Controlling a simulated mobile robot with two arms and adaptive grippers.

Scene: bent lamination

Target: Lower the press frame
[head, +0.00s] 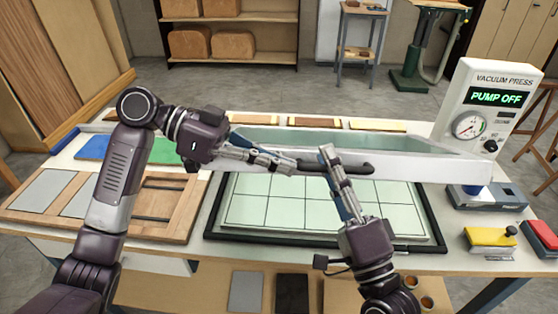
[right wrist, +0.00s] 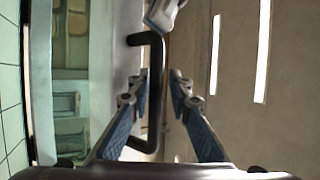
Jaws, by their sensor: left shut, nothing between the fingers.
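The press frame (head: 425,168) is raised above the grid-marked press bed (head: 265,205). It has a white front rail, a pale translucent sheet and a dark handle (head: 357,168) on its front. In the right wrist view the handle (right wrist: 156,75) runs upright beside the white rail (right wrist: 118,90). My right gripper (head: 327,152) is at the handle, with its fingers apart on either side of the bar (right wrist: 161,78). My left gripper (head: 291,164) is shut and empty at the handle's left end. Whether it touches the handle is unclear.
The vacuum press box (head: 488,105) at the right reads "PUMP OFF". A yellow-topped block (head: 490,238) and a red-topped block (head: 542,234) sit at the right. A wooden frame (head: 165,207) lies on the left of the table. Wood strips (head: 375,124) lie behind.

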